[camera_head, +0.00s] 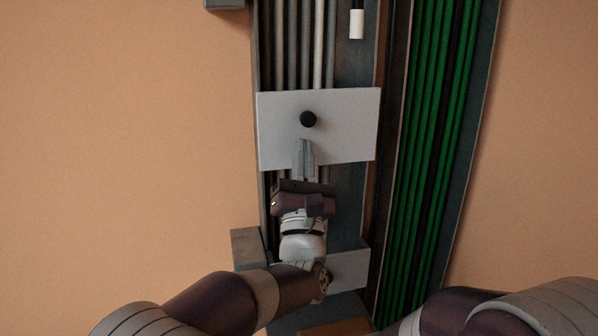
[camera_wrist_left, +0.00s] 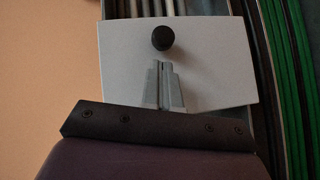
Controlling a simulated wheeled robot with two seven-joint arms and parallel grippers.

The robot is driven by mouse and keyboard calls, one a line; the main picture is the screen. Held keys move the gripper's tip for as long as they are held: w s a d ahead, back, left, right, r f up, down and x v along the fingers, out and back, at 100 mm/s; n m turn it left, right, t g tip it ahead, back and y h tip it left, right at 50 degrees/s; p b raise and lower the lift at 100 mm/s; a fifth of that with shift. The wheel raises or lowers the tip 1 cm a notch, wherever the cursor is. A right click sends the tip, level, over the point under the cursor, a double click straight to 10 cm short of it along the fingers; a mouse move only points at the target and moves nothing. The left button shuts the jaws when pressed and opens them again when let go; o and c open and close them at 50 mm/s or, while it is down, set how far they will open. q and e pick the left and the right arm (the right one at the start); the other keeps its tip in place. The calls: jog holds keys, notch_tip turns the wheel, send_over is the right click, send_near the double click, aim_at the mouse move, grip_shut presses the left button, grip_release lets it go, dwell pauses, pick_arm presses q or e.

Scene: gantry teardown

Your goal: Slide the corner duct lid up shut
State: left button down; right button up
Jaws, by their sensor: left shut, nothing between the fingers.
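The duct lid (camera_head: 345,110) is a light grey plate with a black round knob (camera_head: 308,119). It lies across the open duct, with cables showing above it and the duct interior showing below it. The lid also shows in the left wrist view (camera_wrist_left: 215,75), with its knob (camera_wrist_left: 162,38) near the top. My left gripper (camera_head: 305,143) is shut and empty. Its fingertips, seen in the left wrist view (camera_wrist_left: 160,66), are in front of the lid just below the knob. I cannot tell whether they touch the lid. My right gripper is not in view.
Several grey cables (camera_head: 318,45) run up the duct above the lid. A white-tipped piece (camera_head: 356,24) is at the upper right of the duct. Green cables (camera_head: 430,130) run along the right. A second grey plate (camera_head: 350,270) lies lower down. A dark block (camera_head: 246,248) sits on the left edge.

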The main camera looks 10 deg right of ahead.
pick_arm(q)
jog(key=shift+s+d+r, duration=0.1)
jog(key=shift+d+r, duration=0.05)
jog(key=shift+r, duration=0.6)
